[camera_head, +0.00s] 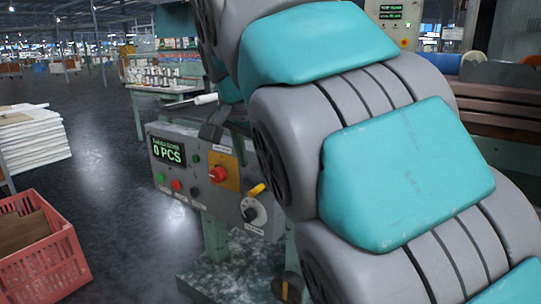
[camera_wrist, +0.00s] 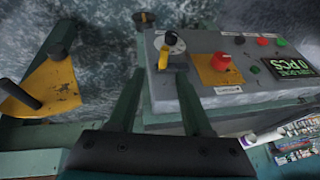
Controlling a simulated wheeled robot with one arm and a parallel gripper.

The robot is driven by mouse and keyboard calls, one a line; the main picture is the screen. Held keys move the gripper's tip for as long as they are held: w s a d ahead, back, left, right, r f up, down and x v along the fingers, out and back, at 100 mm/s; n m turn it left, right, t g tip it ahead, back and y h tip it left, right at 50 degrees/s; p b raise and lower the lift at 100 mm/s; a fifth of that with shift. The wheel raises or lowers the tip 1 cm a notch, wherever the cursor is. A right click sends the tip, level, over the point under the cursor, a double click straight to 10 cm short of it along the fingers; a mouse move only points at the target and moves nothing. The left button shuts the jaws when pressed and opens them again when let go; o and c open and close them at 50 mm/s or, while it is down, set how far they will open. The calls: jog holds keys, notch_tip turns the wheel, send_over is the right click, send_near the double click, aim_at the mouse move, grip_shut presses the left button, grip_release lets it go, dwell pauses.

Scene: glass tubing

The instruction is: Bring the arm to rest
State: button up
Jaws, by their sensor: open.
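My gripper (camera_wrist: 160,78) is open in the wrist view, its two dark green fingers apart with nothing held between them. The fingers point toward a grey control box (camera_wrist: 208,92). A yellow-tipped lever switch (camera_wrist: 165,47) on the box shows just beyond the gap between the fingertips; I cannot tell how far away it is. My teal and grey arm fills the middle and right of the head view, bent and raised in front of the machine.
The control box carries a red knob (camera_head: 217,174) and a display (camera_head: 167,150) reading 0 PCS. A yellow bracket with a dark knob (camera_wrist: 50,88) stands left of the fingers. A red crate (camera_head: 42,250) and white stack (camera_head: 30,138) stand left; the floor between is clear.

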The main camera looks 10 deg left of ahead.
jog(key=s+d+f+n+g+h, duration=0.15)
jog(key=s+d+f, duration=0.35)
jog(key=d, duration=0.5)
jog(key=s+d+f+g, duration=0.2)
jog(key=d+f, duration=0.6)
jog(key=d, duration=0.2)
jog(key=s+d+f+n+g, duration=0.1)
jog(key=s+d+f, duration=0.1)
jog(key=s+f, duration=0.3)
jog(key=s+d+f+n+g+y, duration=0.1)
jog(key=s+d+f, duration=0.2)
jog(key=s+f, duration=0.3)
jog(key=s+d+f+n+g, duration=0.1)
jog(key=s+d+f, duration=0.2)
jog(key=s, duration=0.7)
notch_tip(320, 180, down, 3)
jog(key=shift+s+d+r, duration=0.15)
jog(key=shift+s, duration=0.2)
jog(key=shift+n, duration=0.25)
